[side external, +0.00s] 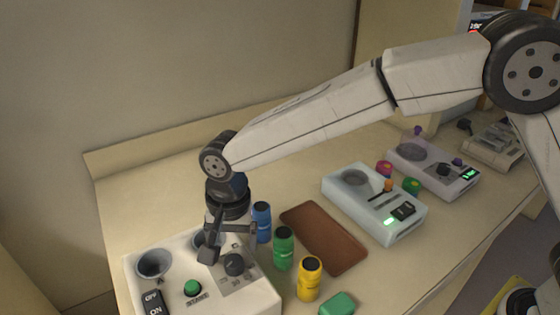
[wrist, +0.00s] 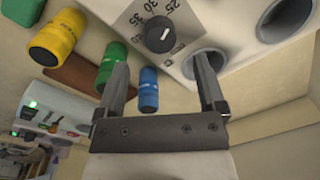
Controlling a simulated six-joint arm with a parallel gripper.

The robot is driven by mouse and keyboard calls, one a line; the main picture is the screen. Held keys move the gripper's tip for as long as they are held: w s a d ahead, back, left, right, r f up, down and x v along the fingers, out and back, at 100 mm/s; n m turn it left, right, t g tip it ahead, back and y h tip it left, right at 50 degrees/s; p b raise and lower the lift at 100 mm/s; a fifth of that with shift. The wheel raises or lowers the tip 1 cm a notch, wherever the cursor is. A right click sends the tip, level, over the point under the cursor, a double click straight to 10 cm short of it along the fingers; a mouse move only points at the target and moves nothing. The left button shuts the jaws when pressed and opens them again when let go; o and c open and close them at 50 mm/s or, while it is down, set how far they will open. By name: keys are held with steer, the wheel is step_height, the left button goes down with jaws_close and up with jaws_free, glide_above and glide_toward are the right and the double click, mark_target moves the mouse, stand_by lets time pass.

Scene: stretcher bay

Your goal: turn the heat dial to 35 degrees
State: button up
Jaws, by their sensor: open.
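The heat dial is a round black knob (wrist: 159,35) with a short white mark, on a white panel with printed numbers; 35, 30 and 25 are readable in the wrist view. The mark points up and right, on the 25 side and away from 35; its exact reading is unclear. In the side view the dial (side external: 234,264) is on the white control box (side external: 262,297). My gripper (wrist: 160,64) is open and empty, its fingers to either side of the dial in the picture. In the side view my gripper (side external: 231,243) is just above the dial, apparently not touching it.
The box also has round cups (side external: 154,263), a green button (side external: 192,288) and an ON/OFF switch (side external: 153,302). Blue (side external: 261,222), green (side external: 283,248) and yellow (side external: 308,279) bottles stand close on its right. A brown pad (side external: 325,237) and another white device (side external: 372,200) lie beyond.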

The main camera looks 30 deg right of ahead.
mark_target(234, 260)
steer(key=shift+a+f, duration=0.1)
steer(key=shift+f, duration=2.35)
steer(key=shift+w, duration=0.1)
jaws_close()
